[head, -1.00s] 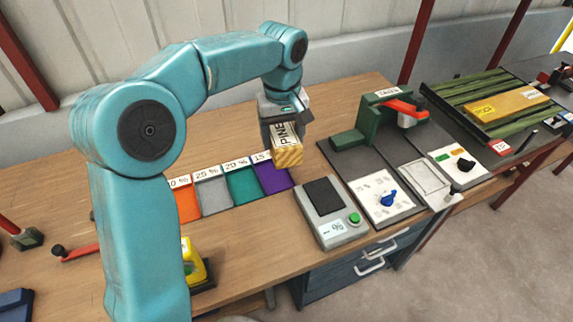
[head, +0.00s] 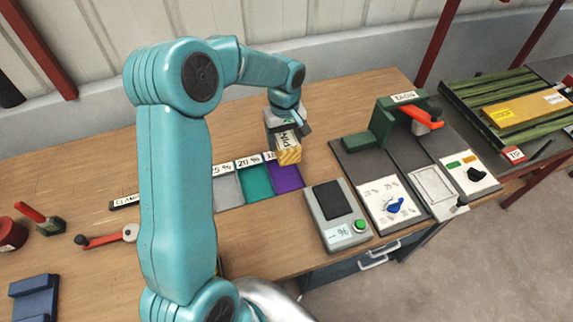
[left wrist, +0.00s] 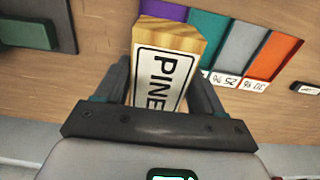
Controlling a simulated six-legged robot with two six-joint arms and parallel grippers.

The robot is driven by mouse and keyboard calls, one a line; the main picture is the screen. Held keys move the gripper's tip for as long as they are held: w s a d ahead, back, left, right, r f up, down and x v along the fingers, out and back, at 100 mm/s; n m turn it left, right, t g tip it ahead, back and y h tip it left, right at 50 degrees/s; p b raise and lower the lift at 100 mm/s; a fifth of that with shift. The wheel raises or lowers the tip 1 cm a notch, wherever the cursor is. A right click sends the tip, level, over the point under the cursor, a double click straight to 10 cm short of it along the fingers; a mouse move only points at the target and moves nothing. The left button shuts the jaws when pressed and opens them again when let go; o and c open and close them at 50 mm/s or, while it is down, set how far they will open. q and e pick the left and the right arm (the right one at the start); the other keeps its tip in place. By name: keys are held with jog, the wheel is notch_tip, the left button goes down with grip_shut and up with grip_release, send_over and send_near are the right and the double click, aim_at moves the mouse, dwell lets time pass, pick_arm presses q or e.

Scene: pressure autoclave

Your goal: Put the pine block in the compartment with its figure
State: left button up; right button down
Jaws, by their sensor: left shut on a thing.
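My left gripper (head: 287,138) is shut on the pine block (head: 289,157), a pale wood block with a white label reading PINE. In the left wrist view the block (left wrist: 165,70) sits between the two fingers. The block is beside the far end of the purple compartment (head: 285,178); its exact height is unclear. To the left lie the teal (head: 256,184) and grey (head: 228,191) compartments. The orange compartment (left wrist: 275,56) shows in the left wrist view, labelled 30 %. The grey meter (head: 340,228) has a display with a % sign; its figure is not clearly readable. My right gripper is out of view.
A green clamp with a red lever (head: 422,115) stands right of the block. A dial card with a blue knob (head: 395,206) lies right of the meter. Red-handled tools (head: 100,240) and a blue block (head: 33,297) are at left. Bare wood lies in front of the compartments.

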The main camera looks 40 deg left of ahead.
pick_arm(q)
jog(key=f, duration=0.6)
jog(key=shift+a+f, duration=0.15)
jog(key=shift+a, duration=0.15)
notch_tip(320, 180, down, 6)
jog(key=b, duration=0.3)
jog(key=shift+w+f, duration=0.1)
jog(key=shift+f, duration=0.15)
jog(key=shift+d, duration=0.1)
jog(key=shift+d+r, duration=0.1)
jog(key=shift+r, duration=0.1)
jog(key=shift+f, duration=0.15)
jog(key=o, duration=1.2)
jog(key=shift+c, duration=0.2)
